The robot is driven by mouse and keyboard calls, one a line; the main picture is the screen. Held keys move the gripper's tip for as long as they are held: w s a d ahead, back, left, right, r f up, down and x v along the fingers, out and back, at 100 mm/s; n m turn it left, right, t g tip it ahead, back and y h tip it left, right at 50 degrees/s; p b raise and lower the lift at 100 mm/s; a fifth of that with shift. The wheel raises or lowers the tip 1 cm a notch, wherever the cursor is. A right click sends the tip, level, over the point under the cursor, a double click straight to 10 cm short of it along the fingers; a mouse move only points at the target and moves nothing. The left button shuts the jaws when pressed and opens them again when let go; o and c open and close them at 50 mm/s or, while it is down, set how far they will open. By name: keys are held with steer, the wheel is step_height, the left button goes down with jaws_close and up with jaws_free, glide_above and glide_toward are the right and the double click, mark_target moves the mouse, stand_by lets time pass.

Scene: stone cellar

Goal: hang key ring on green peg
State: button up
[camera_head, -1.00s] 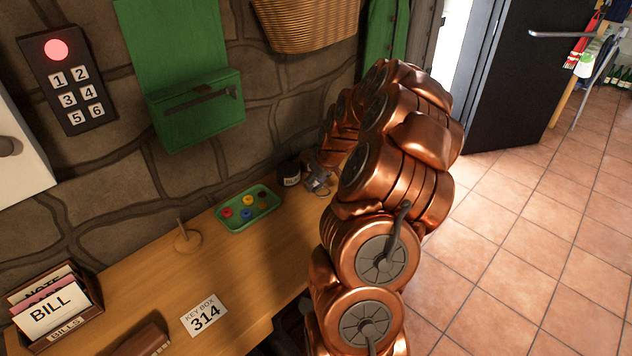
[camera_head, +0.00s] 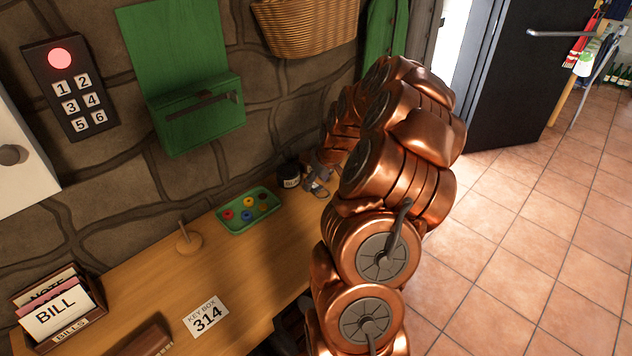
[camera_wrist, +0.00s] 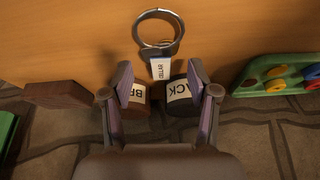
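The key ring (camera_wrist: 143,31) is a metal ring with a white tag (camera_wrist: 160,69) reading "CELLAR". In the wrist view it lies on the wooden table ahead of my fingertips, its tag pointing in between them. My gripper (camera_wrist: 160,84) is open and empty, its two fingers apart. In the head view my gripper (camera_head: 322,172) is small at the back of the table, and the key ring (camera_head: 318,190) shows just below it. I cannot make out a green peg in either view.
Two labelled jars, one brown (camera_wrist: 137,93) and one black (camera_wrist: 182,98), stand just beyond my fingers. A green tray (camera_head: 233,228) with coloured rings lies left of my gripper. A wooden upright peg (camera_head: 187,240), a bill box (camera_head: 85,335) and a green wall box (camera_head: 200,125) are further left.

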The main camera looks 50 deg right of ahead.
steer(key=b+v, duration=0.3)
steer(key=v, duration=0.4)
steer(key=s+a+r+n+g+y, duration=0.1)
steer(key=s+a+r, duration=0.1)
steer(key=a, duration=1)
steer(key=s+a+r+n+g, duration=0.1)
steer(key=s+a+r+g, duration=0.15)
steer(key=a, duration=1.05)
steer(key=s+a+g, duration=0.1)
steer(key=s+a, duration=0.3)
steer(key=s, duration=0.3)
steer(key=s+a+g, duration=0.1)
steer(key=s+a, duration=0.2)
steer(key=s, duration=0.4)
steer(key=s+a+m+g, duration=0.1)
steer(key=s+a, duration=0.3)
steer(key=s, duration=0.3)
steer(key=shift+s+a+f+h, duration=0.15)
steer(key=shift+s+a+h, duration=0.05)
steer(key=shift+a+h, duration=0.15)
steer(key=shift+o, duration=0.9)
steer(key=shift+s, duration=0.1)
steer(key=shift+c, duration=0.5)
